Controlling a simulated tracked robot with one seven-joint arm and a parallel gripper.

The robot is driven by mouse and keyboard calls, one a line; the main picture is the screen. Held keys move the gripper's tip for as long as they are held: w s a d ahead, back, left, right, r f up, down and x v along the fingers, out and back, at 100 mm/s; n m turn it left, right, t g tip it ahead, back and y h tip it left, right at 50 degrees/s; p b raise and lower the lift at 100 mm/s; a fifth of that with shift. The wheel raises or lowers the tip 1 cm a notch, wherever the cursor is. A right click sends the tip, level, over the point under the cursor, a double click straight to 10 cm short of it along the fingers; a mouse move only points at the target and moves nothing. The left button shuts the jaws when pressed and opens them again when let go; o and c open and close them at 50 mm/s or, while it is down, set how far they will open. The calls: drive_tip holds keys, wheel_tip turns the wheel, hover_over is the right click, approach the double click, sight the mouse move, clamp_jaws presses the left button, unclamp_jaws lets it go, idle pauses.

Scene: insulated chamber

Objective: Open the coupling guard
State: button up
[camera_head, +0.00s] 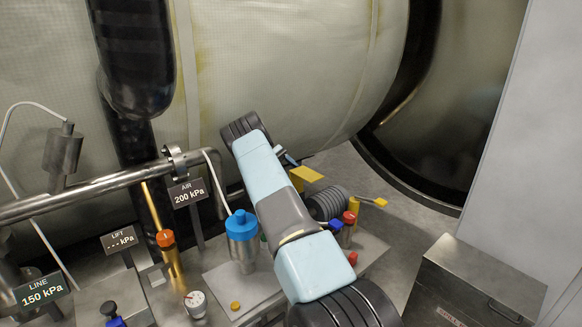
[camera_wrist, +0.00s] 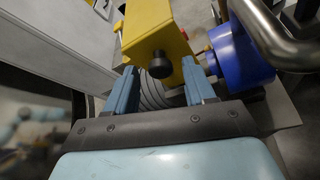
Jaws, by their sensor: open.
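A yellow guard-like cover (camera_wrist: 152,28) with a black round knob (camera_wrist: 160,68) fills the upper middle of the wrist view. My gripper (camera_wrist: 157,72) is open, with one blue finger on each side of the knob. I cannot tell whether either finger touches it. In the head view, a yellow plate (camera_head: 307,174) shows beside my gripper (camera_head: 290,159), which is mostly hidden by my arm. A dark ribbed cylinder (camera_head: 327,204), perhaps the coupling, lies below the plate. Grey ribs (camera_wrist: 153,95) also show behind the knob in the wrist view.
A blue cylinder (camera_wrist: 240,55) and a bent metal pipe (camera_wrist: 270,35) are close on the right in the wrist view. A blue-capped canister (camera_head: 241,236) stands left of my arm. A metal box (camera_head: 478,280) stands at right. A large tank (camera_head: 290,70) is behind.

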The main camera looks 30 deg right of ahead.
drive_tip(key=s+a+r, duration=0.5)
drive_tip(key=s+r, duration=0.7)
drive_tip(key=s, duration=0.1)
drive_tip(key=shift+r, duration=0.35)
idle(0.7)
drive_tip(key=s+a+r+n+t+y, duration=0.1)
drive_tip(key=s+a+r+t+y, duration=0.1)
drive_tip(key=s+a+r+t, duration=1.05)
drive_tip(key=s+a+r+t+y, duration=0.1)
drive_tip(key=s+a+r+t, duration=0.2)
drive_tip(key=s+a, duration=1.1)
drive_tip(key=s+t, duration=0.3)
drive_tip(key=shift+n+y, duration=0.3)
drive_tip(key=shift+y, duration=0.1)
